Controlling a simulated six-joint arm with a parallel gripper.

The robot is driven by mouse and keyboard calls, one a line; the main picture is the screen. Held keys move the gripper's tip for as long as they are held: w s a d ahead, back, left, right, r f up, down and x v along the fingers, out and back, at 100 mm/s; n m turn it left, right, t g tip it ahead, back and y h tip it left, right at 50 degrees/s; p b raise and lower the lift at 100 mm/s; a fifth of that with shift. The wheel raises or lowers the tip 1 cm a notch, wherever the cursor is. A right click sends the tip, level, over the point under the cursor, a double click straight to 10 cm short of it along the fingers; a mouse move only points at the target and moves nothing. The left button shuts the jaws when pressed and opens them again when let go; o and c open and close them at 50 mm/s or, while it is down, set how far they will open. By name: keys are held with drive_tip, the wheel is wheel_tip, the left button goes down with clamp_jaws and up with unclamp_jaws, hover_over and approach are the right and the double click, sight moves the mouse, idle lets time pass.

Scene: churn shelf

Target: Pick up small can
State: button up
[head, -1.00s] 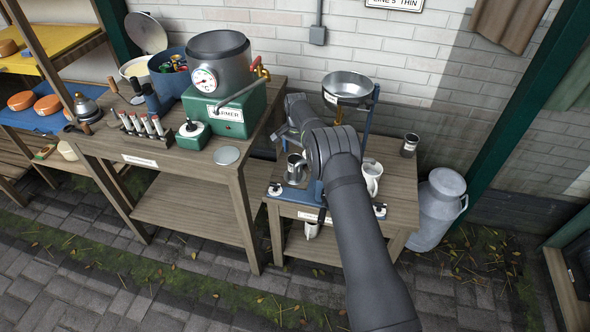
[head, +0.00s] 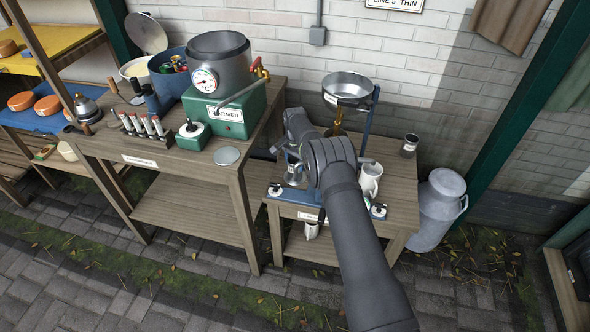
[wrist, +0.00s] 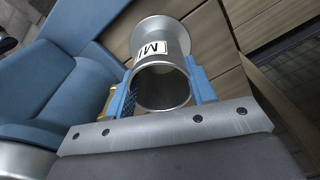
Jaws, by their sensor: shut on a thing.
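A small metal can (wrist: 162,88) with a flared end and a white label reading "MI" is in the wrist view. My gripper (wrist: 160,96) has a blue finger on each side of it and is shut on it. The can's round open end faces the wrist camera. In the head view, a small metal can (head: 294,175) shows just left of my arm, at the blue machine base on the small wooden table (head: 400,190). My arm hides most of the gripper there. I cannot tell whether the can touches what is below it.
A metal bowl (head: 347,86) on a blue stand rises behind my arm. A green warmer (head: 228,113) is on the left table. A large milk churn (head: 438,208) stands on the floor at right.

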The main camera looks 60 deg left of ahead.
drive_tip(key=shift+r, duration=0.1)
wheel_tip(320, 180, up, 10)
idle(0.4)
